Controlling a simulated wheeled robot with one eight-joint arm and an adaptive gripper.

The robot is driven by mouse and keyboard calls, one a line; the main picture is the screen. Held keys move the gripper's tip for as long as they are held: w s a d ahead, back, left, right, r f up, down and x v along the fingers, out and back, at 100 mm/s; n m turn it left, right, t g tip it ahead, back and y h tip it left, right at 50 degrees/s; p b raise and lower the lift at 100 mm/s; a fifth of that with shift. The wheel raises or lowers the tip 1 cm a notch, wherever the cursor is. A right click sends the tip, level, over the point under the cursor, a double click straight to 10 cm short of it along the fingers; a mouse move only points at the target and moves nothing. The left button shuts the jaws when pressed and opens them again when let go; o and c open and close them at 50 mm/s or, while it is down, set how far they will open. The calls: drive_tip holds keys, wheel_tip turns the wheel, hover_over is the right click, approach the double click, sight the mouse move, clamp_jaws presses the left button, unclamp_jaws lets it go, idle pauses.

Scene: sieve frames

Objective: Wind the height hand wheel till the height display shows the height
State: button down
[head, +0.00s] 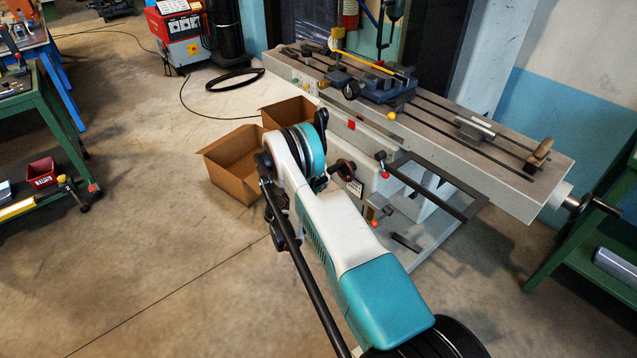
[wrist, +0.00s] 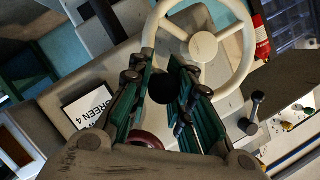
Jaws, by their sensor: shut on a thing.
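A cream hand wheel (wrist: 204,46) with a round hub and spokes fills the upper middle of the wrist view. My gripper (wrist: 163,92) is at the wheel's lower left rim, with its green-padded fingers on either side of a round black knob (wrist: 163,87). It is shut on this knob, which appears to be the wheel's handle. In the head view my arm hides the gripper and the cream wheel. I cannot make out a height reading in either view.
A white card reading "SCREEN 4" (wrist: 88,108) is left of the fingers. A dark red wheel (head: 343,171) and a red-knobbed lever (head: 381,157) are close by on the machine. The long slotted table (head: 455,150) overhangs. Cardboard boxes (head: 235,160) stand on the floor to the left.

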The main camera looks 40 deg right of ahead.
idle(0.3)
drive_tip(key=c, duration=1.4)
unclamp_jaws()
drive_tip(key=shift+c, duration=0.2)
wheel_tip(320, 180, up, 10)
